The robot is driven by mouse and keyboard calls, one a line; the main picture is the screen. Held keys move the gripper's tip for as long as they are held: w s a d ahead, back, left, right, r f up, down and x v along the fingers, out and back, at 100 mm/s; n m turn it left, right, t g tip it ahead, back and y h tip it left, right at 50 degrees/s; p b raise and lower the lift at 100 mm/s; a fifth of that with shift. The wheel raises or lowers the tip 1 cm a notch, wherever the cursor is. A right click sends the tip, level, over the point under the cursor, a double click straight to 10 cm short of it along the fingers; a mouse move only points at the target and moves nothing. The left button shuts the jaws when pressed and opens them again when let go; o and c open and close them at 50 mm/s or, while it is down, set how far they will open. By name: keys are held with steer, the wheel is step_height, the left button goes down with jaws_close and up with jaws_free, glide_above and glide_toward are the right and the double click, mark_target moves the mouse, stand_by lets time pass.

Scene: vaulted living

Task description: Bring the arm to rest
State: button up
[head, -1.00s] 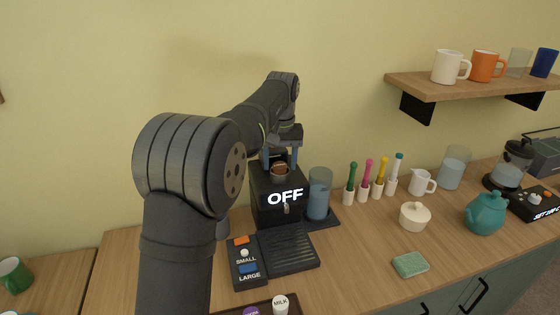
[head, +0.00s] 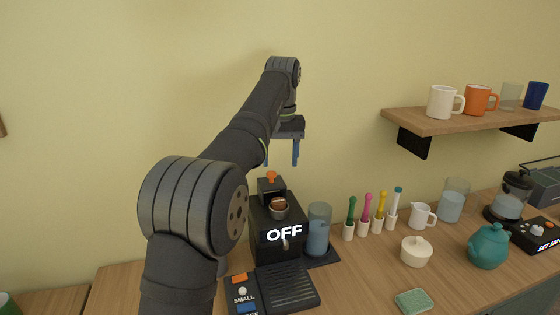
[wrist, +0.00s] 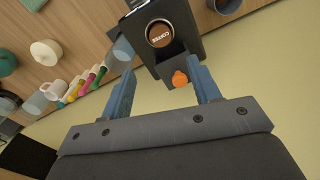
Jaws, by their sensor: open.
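My gripper (head: 281,153) is open and empty, raised in the air above the black coffee machine (head: 264,242), near the wall. Its two blue fingers point down in the head view. In the wrist view, my gripper (wrist: 160,95) has its fingers apart, with nothing held between them. The machine shows the word OFF on its front. A brown coffee capsule (wrist: 160,33) sits in the round holder on its top, and an orange knob (wrist: 180,79) is behind it. The capsule also shows in the head view (head: 278,203).
A water tank (head: 318,230) stands right of the machine. Further right are several colored-handled tools (head: 365,220), a white jug (head: 420,216), a lidded white pot (head: 416,251) and a teal teapot (head: 489,246). A wall shelf (head: 470,119) holds several cups. The air around my gripper is clear.

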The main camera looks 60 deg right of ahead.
mark_target(279, 201)
steer(key=shift+f, duration=0.15)
steer(key=shift+w+f, duration=0.15)
steer(key=shift+f, duration=4.25)
steer(key=shift+f, duration=1.35)
step_height(279, 201, up, 12)
step_height(279, 201, down, 13)
steer(key=shift+a+r, duration=0.1)
steer(key=shift+r, duration=0.05)
steer(key=r, duration=0.3)
steer(key=s+r, duration=0.1)
steer(key=r, duration=0.1)
steer(key=s+a+r, duration=0.3)
steer(key=s+r, duration=0.3)
steer(key=s, duration=0.5)
steer(key=s+a+f, duration=0.1)
steer(key=a+f, duration=0.5)
steer(key=a, duration=0.4)
steer(key=s+a+f, duration=0.1)
steer(key=a+f, duration=0.6)
steer(key=a, duration=0.3)
steer(key=s+a+f+n, duration=0.1)
steer(key=s+a+f, duration=0.1)
steer(key=a+f, duration=0.5)
steer(key=a, duration=0.3)
steer(key=shift+a, duration=0.25)
